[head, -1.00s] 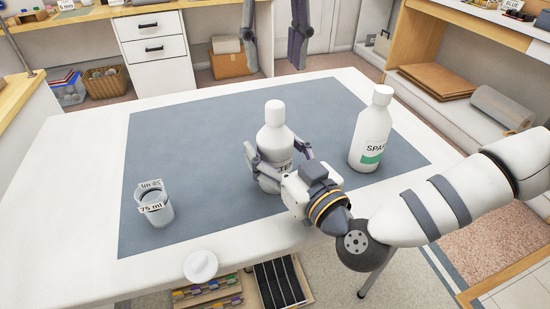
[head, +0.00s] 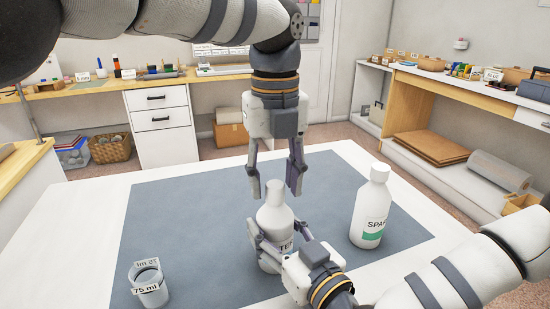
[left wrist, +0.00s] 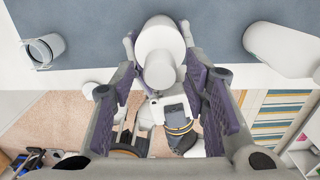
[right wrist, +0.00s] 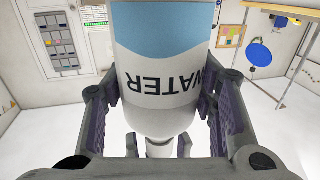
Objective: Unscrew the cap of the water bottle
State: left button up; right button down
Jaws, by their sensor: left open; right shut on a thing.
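The white water bottle (head: 274,224) stands upright on the blue-grey mat, its label partly hidden in the head view. The right wrist view shows the label WATER on the bottle (right wrist: 160,65). My right gripper (head: 275,243) is shut around the bottle's body from the front right. The white cap (head: 274,188) is on the bottle's neck. My left gripper (head: 275,194) points down from above, open, with its fingertips on either side of the cap. The cap (left wrist: 159,71) also shows between those fingers in the left wrist view, with gaps beside it.
A white SPARE bottle (head: 370,208) with a green band stands right of the water bottle. A clear 75 ml beaker (head: 149,287) stands at the mat's left front. The mat (head: 180,215) is bare between beaker and bottle. Side benches line the walls.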

pick_arm(q)
jog(key=shift+f, duration=0.1)
jog(key=shift+c, duration=0.3)
grip_shut()
